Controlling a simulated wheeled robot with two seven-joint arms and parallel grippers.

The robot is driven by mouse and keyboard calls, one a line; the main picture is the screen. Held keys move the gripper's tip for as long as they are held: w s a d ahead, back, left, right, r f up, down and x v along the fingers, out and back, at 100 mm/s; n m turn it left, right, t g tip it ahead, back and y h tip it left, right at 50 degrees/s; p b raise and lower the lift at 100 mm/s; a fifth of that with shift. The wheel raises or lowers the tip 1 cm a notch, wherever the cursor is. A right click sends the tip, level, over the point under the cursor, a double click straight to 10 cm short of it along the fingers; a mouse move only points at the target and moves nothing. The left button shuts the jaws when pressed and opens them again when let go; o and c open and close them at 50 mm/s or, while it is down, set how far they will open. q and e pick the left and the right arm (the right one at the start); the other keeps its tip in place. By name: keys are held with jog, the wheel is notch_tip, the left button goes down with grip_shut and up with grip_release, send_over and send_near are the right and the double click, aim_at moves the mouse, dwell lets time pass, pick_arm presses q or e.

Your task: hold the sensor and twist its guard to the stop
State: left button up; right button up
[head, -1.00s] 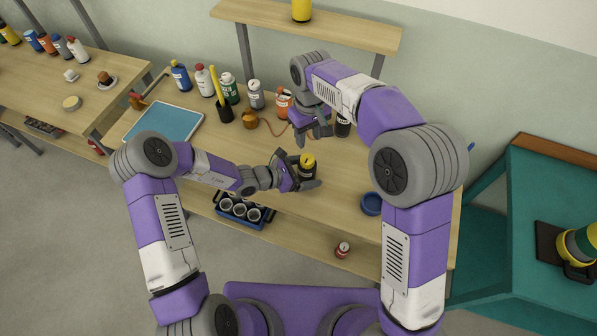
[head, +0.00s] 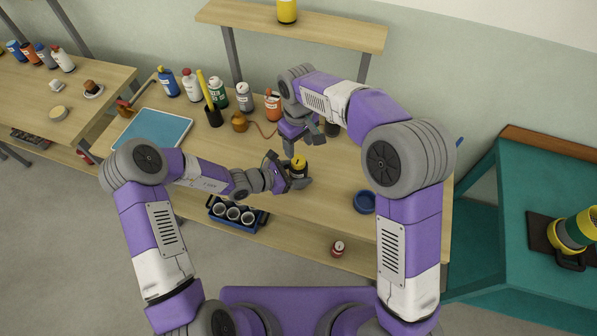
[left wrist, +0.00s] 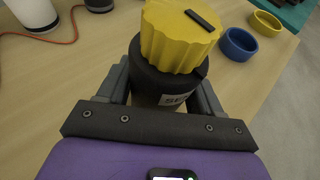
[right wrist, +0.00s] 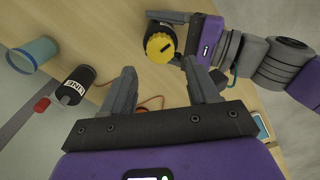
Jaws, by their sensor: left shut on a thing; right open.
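The sensor (head: 299,174) is a dark upright cylinder with a white label and a ribbed yellow guard (left wrist: 180,38) on top. A dark bar marks the guard's top face. My left gripper (head: 297,178) is shut around the dark body, a finger on each side in the left wrist view (left wrist: 163,90). The right wrist view shows the guard (right wrist: 159,46) from above, beyond my fingertips. My right gripper (right wrist: 163,82) is open and empty, apart from the guard. In the head view it hangs just above and behind the sensor. The guard's underside is hidden.
A black can labelled LINE (right wrist: 75,86) stands near my right gripper. A blue ring-shaped dish (head: 365,202) lies right of the sensor. Several bottles and an amber round object with a cord (head: 239,122) stand along the back. The bench between sensor and dish is clear.

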aim_at(299, 159)
jog(key=shift+f, duration=3.5)
jog(key=shift+c, duration=0.2)
jog(key=c, duration=0.6)
jog(key=m, duration=0.5)
jog(key=shift+m, duration=0.4)
jog(key=m, duration=0.4)
jog(key=o, duration=0.6)
jog(key=shift+o, duration=0.2)
